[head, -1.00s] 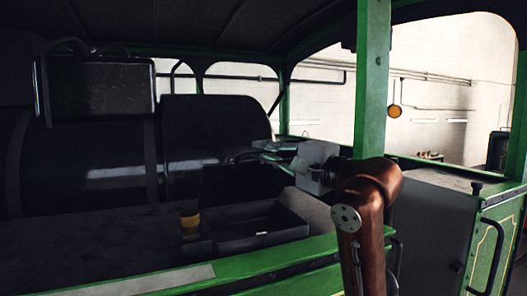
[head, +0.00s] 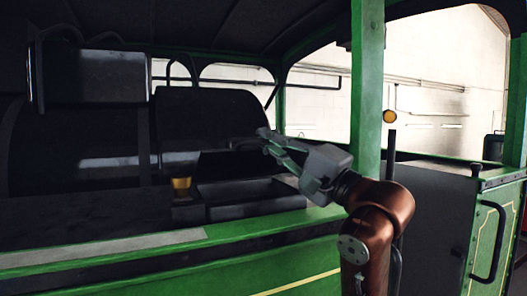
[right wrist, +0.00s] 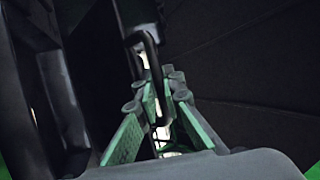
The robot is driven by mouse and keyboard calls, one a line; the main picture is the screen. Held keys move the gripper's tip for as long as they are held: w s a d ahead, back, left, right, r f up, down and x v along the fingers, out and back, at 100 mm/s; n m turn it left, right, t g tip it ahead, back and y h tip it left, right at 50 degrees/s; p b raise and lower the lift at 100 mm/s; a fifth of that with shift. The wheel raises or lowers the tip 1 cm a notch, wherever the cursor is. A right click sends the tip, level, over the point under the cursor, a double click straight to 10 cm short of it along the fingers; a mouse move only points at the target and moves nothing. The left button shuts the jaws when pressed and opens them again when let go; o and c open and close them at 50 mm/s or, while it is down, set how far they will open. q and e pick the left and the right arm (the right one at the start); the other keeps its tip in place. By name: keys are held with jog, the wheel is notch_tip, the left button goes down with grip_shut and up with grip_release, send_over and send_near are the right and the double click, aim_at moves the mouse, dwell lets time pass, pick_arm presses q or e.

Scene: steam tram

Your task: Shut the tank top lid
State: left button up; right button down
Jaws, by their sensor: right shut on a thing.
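My right gripper (head: 268,146) reaches in over a dark open-topped box (head: 255,212) behind the green side rail. In the right wrist view its fingers (right wrist: 160,100) are closed around a dark looped handle (right wrist: 149,48). The handle's dark end (head: 240,145) shows just left of the fingertips in the head view. It is too dark to tell the outline of the tank top lid or the angle it stands at. My left gripper is not in view.
A brass-coloured cap (head: 181,183) stands left of the box. A large dark rounded body (head: 210,115) is behind. A green post (head: 367,90) rises close behind my right arm. A grey cabinet with a green door (head: 495,235) is at right.

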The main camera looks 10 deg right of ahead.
jog(key=shift+s+d+f+n+t+y+b, duration=0.15)
jog(key=shift+s+f+n+y+b, duration=0.2)
jog(key=shift+f+b, duration=0.8)
jog(key=shift+s+d+f+n+t+y+b, duration=0.15)
jog(key=shift+s+f+y+b, duration=0.35)
jog(key=shift+f+b, duration=0.65)
jog(key=shift+s+d+f+n+y+b, duration=0.15)
jog(key=shift+s+f+n+y+b, duration=0.3)
jog(key=shift+f+b, duration=0.65)
jog(key=shift+s, duration=0.1)
jog(key=c, duration=2.3)
grip_release()
jog(key=shift+f, duration=0.1)
jog(key=shift+v, duration=6.15)
